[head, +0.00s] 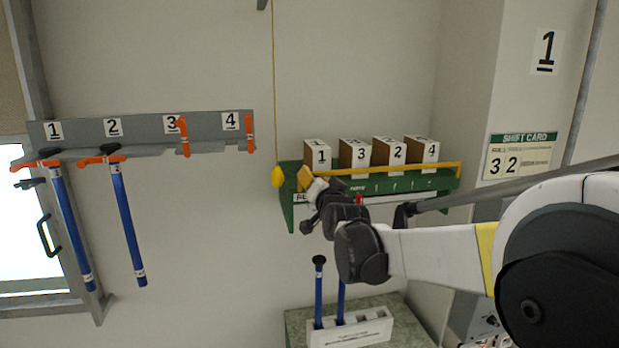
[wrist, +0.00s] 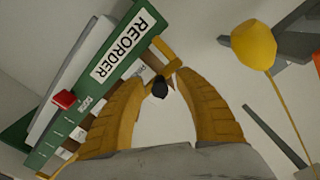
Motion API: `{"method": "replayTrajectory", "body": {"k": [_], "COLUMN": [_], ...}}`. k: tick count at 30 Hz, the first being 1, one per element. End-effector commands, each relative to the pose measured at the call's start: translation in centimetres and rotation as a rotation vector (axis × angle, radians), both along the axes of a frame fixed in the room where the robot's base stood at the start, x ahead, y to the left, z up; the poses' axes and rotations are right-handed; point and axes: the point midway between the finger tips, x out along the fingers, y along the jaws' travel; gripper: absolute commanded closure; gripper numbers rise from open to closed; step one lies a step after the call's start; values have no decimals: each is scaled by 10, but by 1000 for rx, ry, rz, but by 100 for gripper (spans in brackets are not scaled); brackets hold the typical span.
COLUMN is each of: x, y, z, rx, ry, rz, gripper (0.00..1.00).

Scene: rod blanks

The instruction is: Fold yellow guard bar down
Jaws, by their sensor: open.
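The yellow guard bar (head: 400,171) runs across the front of the green shelf (head: 292,212) in the head view, in front of numbered boxes, with its right end bent down at the shelf's right side. My gripper (head: 306,180) is at the shelf's left end, close to the bar's left end, which it partly hides. In the wrist view my gripper (wrist: 163,80) is open, its yellow fingers spread around a gap. A short yellow piece (wrist: 165,50), apparently the bar's end, lies just beyond the fingertips with a dark round knob. I cannot tell whether the fingers touch it.
A yellow ball-shaped pull (head: 278,177) hangs on a cord just left of the shelf; it shows in the wrist view (wrist: 255,45). A grey rack (head: 80,133) with blue rods is at left. A white holder (head: 350,332) stands below on a bench.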

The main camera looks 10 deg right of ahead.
Motion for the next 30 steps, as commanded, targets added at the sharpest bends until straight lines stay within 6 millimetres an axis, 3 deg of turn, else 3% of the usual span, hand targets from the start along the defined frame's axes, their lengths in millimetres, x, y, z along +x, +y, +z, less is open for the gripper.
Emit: {"method": "replayTrajectory", "body": {"k": [7, 11, 30], "x": [1, 0, -3], "y": [0, 0, 0], "z": [0, 0, -6], "rx": [0, -1, -2], "ry": [0, 0, -70], "rz": [0, 0, 0], "gripper": [62, 100, 100]}}
